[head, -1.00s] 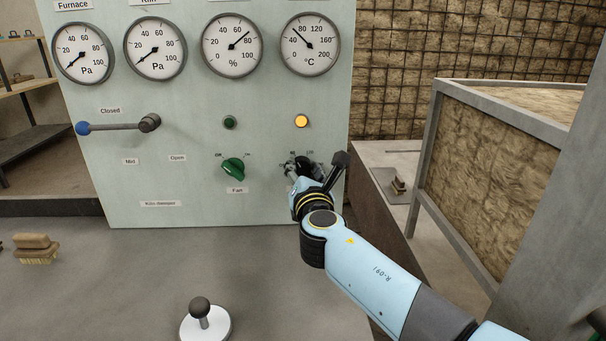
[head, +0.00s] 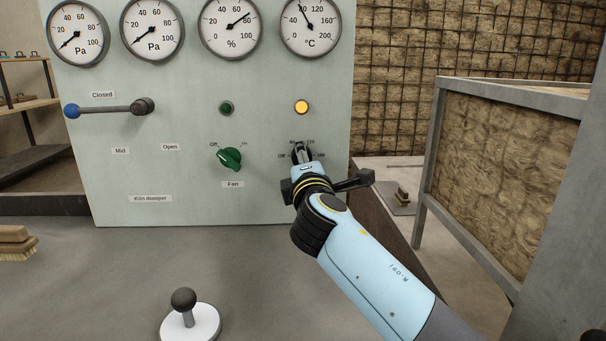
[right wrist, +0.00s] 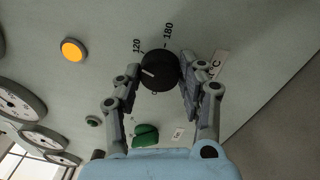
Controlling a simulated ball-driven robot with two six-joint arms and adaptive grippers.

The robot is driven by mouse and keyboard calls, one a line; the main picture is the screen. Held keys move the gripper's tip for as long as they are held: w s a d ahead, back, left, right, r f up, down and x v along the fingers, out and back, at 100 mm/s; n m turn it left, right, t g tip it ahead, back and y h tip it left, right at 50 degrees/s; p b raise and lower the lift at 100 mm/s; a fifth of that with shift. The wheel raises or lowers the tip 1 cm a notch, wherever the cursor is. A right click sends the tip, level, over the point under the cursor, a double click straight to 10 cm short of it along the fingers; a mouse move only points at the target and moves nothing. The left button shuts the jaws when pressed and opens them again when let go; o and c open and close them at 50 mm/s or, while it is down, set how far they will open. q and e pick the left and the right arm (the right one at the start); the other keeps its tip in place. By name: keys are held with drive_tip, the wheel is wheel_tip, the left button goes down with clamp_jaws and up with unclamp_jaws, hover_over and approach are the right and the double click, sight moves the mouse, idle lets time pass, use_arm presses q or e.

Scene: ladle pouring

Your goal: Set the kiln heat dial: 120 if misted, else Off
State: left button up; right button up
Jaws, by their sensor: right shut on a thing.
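The black kiln heat dial (right wrist: 160,72) is between the two fingers of my right gripper (right wrist: 161,84) in the right wrist view. The fingers are closed against its sides. Its white pointer mark lies on the left side of the knob, on the side of the 120 label (right wrist: 137,46); the 180 label (right wrist: 168,30) is farther round. In the head view my right gripper (head: 302,153) covers most of the dial, low on the right of the pale green panel (head: 190,180). My left gripper is not in view. No misted surface can be made out.
An amber lamp (head: 302,107) glows above the dial. A green fan knob (head: 229,159) and a blue-tipped damper lever (head: 105,109) at Closed are to the left. The °C gauge (head: 310,25) shows above. A black-knobbed handle (head: 185,300) stands on the counter.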

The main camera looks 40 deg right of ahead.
drive_tip(key=shift+f+m+b, duration=0.15)
drive_tip(key=shift+m+b, duration=0.45)
drive_tip(key=shift+m, duration=0.3)
drive_tip(key=o, duration=1.2)
drive_tip(key=v, duration=0.7)
drive_tip(key=shift+s+a, duration=0.15)
drive_tip(key=shift+s, duration=0.1)
